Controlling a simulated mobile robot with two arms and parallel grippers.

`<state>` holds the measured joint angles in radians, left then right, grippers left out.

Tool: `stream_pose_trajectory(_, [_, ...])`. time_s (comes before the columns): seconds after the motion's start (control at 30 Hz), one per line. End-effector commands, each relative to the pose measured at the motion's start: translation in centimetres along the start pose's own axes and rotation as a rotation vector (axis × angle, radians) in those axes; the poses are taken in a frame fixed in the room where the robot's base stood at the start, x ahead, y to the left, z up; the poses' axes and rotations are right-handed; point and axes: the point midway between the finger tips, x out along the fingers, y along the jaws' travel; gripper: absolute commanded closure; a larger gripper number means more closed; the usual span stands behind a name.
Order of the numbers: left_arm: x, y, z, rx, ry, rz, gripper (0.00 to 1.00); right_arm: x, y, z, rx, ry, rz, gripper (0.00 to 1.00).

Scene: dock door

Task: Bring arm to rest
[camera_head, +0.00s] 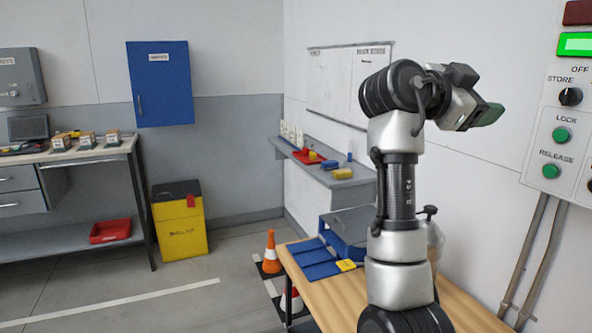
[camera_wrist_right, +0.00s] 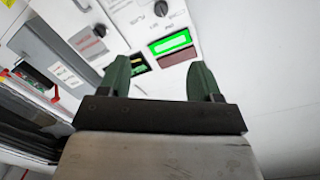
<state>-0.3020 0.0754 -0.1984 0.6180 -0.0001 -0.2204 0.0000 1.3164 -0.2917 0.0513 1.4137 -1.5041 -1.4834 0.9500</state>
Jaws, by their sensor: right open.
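My right arm rises through the right half of the head view, bent at its top, with the right gripper (camera_head: 487,114) pointing right toward the control panel (camera_head: 562,100). The wrist view shows the two green fingers of the right gripper (camera_wrist_right: 160,82) apart, with nothing between them. The panel also shows beyond the fingers in the wrist view (camera_wrist_right: 128,28), with a lit green display (camera_wrist_right: 171,43). The gripper looks clear of the panel, though the exact gap is hard to judge. My left gripper is not in view.
A wooden table (camera_head: 330,293) with blue items stands below my arm. A grey wall shelf (camera_head: 345,181) holds small parts. Orange cones (camera_head: 271,252) and a yellow bin (camera_head: 180,228) stand on the floor. A workbench (camera_head: 85,156) is at left. Conduits (camera_head: 534,250) run below the panel.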

Motion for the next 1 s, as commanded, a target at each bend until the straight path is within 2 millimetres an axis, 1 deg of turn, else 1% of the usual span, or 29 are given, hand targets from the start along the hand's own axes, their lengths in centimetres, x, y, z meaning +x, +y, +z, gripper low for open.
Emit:
stream_pose_trajectory(0.03, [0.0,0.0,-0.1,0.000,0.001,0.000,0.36,0.4,0.4,0.9,-0.016,-0.011,0.001,0.36])
stream_pose_trajectory(0.17, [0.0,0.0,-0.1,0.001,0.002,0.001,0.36,1.1,1.2,3.1,-0.057,-0.044,-0.004,0.36])
stream_pose_trajectory(0.27, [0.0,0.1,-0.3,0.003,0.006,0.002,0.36,1.7,2.1,5.2,-0.099,-0.076,-0.010,0.36])
stream_pose_trajectory(0.37, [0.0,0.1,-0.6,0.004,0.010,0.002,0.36,2.5,3.4,7.9,-0.151,-0.117,-0.018,0.36])
stream_pose_trajectory(0.47, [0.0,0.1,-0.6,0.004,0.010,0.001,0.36,3.2,5.2,11.1,-0.214,-0.167,-0.031,0.36])
stream_pose_trajectory(0.57, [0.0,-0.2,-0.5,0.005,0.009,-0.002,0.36,3.9,7.6,14.8,-0.294,-0.227,-0.048,0.36])
stream_pose_trajectory(0.6, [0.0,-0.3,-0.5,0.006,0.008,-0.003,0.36,4.1,8.9,16.5,-0.332,-0.257,-0.058,0.36])
stream_pose_trajectory(0.67, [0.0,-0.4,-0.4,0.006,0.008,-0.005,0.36,4.4,11.2,19.4,-0.400,-0.308,-0.076,0.36])
stream_pose_trajectory(0.7, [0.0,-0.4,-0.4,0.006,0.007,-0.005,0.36,4.5,13.0,21.4,-0.450,-0.347,-0.092,0.36])
stream_pose_trajectory(0.77, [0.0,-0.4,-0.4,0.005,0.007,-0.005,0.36,4.4,16.0,24.4,-0.529,-0.408,-0.122,0.36])
stream_pose_trajectory(0.8, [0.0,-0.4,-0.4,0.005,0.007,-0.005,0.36,4.2,18.1,26.1,-0.582,-0.450,-0.145,0.36])
stream_pose_trajectory(0.87, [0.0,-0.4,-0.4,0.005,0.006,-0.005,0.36,3.7,21.2,28.6,-0.662,-0.511,-0.182,0.36])
stream_pose_trajectory(0.9, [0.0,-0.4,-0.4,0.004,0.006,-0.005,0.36,3.2,23.4,30.0,-0.714,-0.554,-0.209,0.36])
stream_pose_trajectory(0.97, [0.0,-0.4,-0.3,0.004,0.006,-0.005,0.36,2.3,26.7,31.9,-0.792,-0.619,-0.252,0.36])
stream_pose_trajectory(1.0, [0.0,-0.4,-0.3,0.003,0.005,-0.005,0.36,1.6,29.0,33.0,-0.844,-0.663,-0.283,0.36])
